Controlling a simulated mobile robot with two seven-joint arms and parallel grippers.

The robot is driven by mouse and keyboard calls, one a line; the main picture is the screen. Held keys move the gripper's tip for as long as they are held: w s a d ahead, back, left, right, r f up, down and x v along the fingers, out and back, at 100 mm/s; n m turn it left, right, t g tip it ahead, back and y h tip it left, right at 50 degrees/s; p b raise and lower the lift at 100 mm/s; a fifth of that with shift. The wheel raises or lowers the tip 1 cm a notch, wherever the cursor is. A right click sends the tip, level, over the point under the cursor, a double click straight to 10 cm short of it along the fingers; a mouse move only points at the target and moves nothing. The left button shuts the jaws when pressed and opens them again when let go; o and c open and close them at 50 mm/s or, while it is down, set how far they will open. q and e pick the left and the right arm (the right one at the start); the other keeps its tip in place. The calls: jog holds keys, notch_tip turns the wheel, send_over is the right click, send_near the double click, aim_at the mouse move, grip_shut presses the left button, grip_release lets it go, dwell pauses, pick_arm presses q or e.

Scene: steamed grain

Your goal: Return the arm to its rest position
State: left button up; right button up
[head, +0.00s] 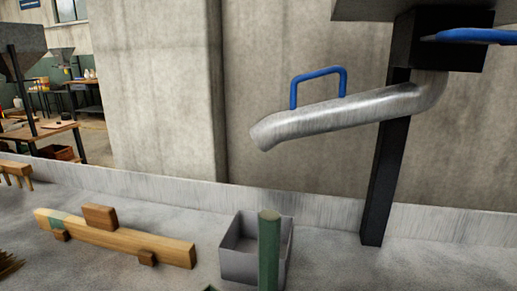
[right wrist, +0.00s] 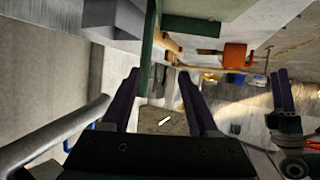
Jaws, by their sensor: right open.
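My right gripper (right wrist: 160,75) shows in the right wrist view with its two dark purple fingers apart. I see nothing held between them. At the right of that view is what looks like my left gripper (right wrist: 281,88), with two dark fingers side by side; their gap is unclear. Neither gripper shows in the head view. There, a metal spout (head: 345,116) with a blue handle (head: 318,75) slopes down to the left from a black housing.
A grey open box (head: 240,262) stands on the counter behind a green post (head: 269,250). A wooden beam with blocks (head: 120,238) lies to the left. A black upright (head: 384,170) stands under the housing. Worktables (head: 45,132) stand in the far left background.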

jog(key=s+a+r+m+h+p, duration=0.1)
jog(key=a+r+m+h+p, duration=0.25)
jog(key=r+p, duration=0.45)
jog(key=s+d+r+m+g+h+p, duration=0.2)
jog(key=s+d+g+h+p, duration=0.15)
jog(key=s, duration=0.25)
jog(key=s+d+r+m+g+h+p, duration=0.2)
jog(key=s+d+m+p, duration=0.1)
jog(key=s+d, duration=0.3)
notch_tip(320, 180, up, 37)
jog(key=a+p, duration=0.1)
jog(key=p, duration=3.6)
jog(key=shift+n, duration=0.35)
jog(key=shift+w, duration=0.1)
